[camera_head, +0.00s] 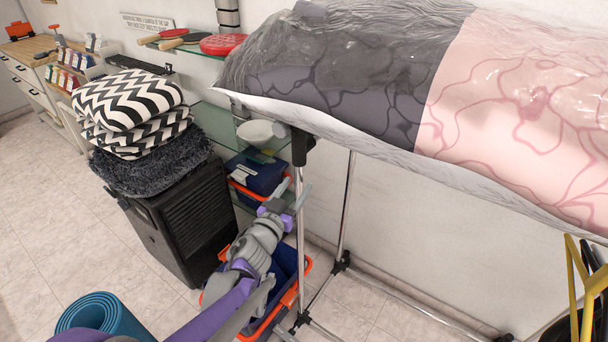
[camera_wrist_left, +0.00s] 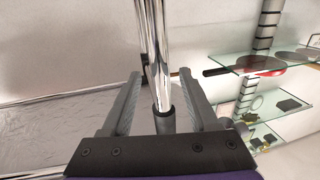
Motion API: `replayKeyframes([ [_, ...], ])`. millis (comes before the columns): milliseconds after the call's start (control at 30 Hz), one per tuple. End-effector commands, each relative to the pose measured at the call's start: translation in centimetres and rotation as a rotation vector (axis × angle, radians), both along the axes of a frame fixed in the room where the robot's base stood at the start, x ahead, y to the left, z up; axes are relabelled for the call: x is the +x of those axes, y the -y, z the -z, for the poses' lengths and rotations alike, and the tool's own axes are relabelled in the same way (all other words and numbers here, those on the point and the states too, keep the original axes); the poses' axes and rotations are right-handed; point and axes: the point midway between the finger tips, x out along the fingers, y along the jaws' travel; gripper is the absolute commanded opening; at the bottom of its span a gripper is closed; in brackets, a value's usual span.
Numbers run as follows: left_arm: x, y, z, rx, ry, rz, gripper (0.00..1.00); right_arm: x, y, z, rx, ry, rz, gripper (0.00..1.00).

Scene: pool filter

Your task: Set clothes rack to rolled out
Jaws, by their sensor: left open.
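The clothes rack (camera_head: 347,205) is a chrome tube frame with dark joints, standing by the wall at centre right. Covered bedding, part dark grey and part pink, lies over its top and hides the upper bars. My left gripper (camera_head: 291,192) is at the rack's near left upright post. In the left wrist view, the chrome post (camera_wrist_left: 152,50) runs between the two parted fingers of my left gripper (camera_wrist_left: 162,88), with a dark collar low on the post. The fingers are open around the post, and I cannot tell whether either touches it. My right gripper is not in view.
A black cabinet (camera_head: 188,225) with folded cushions (camera_head: 128,98) stands left of the rack. A blue and orange crate (camera_head: 290,298) is on the floor below my arm. Glass shelves (camera_head: 222,122) line the wall. A rolled blue mat (camera_head: 108,318) is at the front. Floor at far left is clear.

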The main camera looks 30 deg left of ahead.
Motion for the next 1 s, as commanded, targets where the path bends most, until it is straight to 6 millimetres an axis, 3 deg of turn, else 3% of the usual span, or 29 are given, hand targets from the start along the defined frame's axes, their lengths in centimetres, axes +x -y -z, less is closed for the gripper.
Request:
replayKeyframes([
  [100,2.4,-0.2,0.0,-0.001,0.000,0.001,0.61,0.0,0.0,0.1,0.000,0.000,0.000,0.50],
  [300,4.9,-0.6,0.0,-0.001,-0.001,0.000,0.61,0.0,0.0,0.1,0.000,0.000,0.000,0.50],
  [700,5.7,-0.7,0.0,0.000,-0.001,-0.001,0.61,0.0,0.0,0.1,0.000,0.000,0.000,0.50],
  [1000,5.7,-0.7,0.0,0.000,-0.001,-0.001,0.08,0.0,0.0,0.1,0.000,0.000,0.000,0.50],
])
